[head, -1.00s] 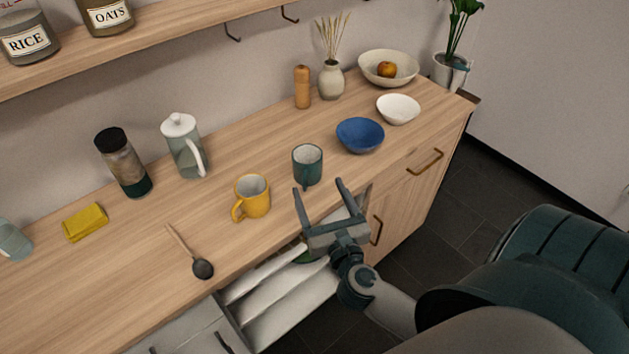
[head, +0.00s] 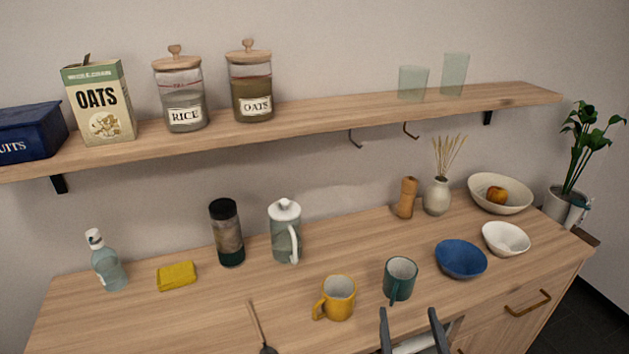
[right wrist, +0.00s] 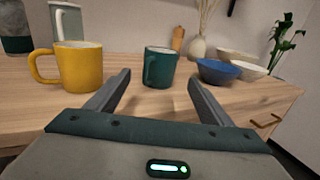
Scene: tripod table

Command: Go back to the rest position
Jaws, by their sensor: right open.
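My right gripper (head: 412,330) shows at the bottom edge of the head view. Its two fingers are apart with nothing between them. In the right wrist view the open fingers (right wrist: 160,92) point towards the counter, with the green mug (right wrist: 160,67) beyond them and apart from them. The green mug (head: 400,279) stands upright on the counter. The yellow mug (head: 339,297) stands to its left and also shows in the right wrist view (right wrist: 78,68). My left gripper is not in view.
A shelf (head: 330,110) with jars and boxes runs above.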

